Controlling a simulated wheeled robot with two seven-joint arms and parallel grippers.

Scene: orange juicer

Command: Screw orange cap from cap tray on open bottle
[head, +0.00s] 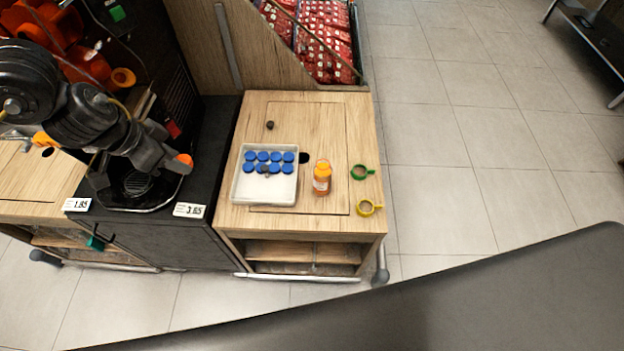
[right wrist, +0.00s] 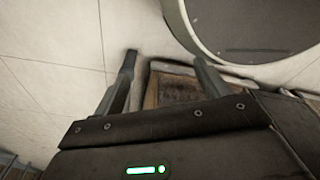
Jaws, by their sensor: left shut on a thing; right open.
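My left gripper (head: 176,158) comes in from the left and is shut on a small orange cap (head: 185,159), held in front of the black juicer, left of the tray. The bottle (head: 321,184) stands upright on the wooden table, right of the tray, with orange contents and a white label. Its top looks yellow-orange; I cannot tell whether that is a cap or an open neck. The white cap tray (head: 270,190) holds several blue caps (head: 275,157) in two rows at its back. My right gripper (right wrist: 166,72) is open and empty in the right wrist view.
A green ring (head: 361,172) and a yellow ring (head: 368,207) lie right of the bottle. A small dark object (head: 270,125) lies behind the tray. The black juicer (head: 140,184) stands left of the wooden table (head: 330,115). Tiled floor lies open to the right.

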